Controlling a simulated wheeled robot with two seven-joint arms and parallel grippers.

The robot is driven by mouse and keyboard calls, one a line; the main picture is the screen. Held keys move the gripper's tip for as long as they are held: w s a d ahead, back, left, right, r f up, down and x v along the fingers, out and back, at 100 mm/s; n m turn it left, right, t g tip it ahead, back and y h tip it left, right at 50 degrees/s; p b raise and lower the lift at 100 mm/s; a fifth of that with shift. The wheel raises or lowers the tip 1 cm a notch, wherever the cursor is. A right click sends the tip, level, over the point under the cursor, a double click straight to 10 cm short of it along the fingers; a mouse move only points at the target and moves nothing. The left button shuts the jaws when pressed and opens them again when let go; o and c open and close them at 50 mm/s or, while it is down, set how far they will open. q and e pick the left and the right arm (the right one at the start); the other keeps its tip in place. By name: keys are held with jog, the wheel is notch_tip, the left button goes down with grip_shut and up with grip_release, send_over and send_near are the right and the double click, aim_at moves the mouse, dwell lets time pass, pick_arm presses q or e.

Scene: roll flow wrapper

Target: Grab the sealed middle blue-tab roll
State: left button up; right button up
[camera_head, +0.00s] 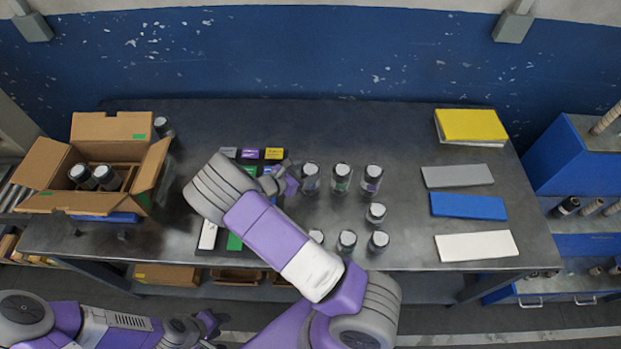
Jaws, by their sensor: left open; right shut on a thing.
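Several dark rolls with pale tops stand on the grey workbench (400,140), right of my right gripper. The back row holds a left roll (311,180), a roll with a green mark (342,178) and one with a purple mark (372,179). More stand in front, such as one roll (376,213) and another (347,242). My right gripper (291,182) is shut at the left roll of the back row; its fingers are partly hidden, and that roll's tab colour is unclear. My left gripper (210,325) is open and empty, low in front of the bench.
An open cardboard box (148,185) with rolls inside stands at the left. Coloured tiles (273,153) lie partly under my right arm. A yellow pad (470,125) and grey, blue (468,206) and white (476,246) slabs lie at the right. Bench between rolls and slabs is clear.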

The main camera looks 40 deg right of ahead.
grip_shut()
jog(key=shift+r, duration=0.1)
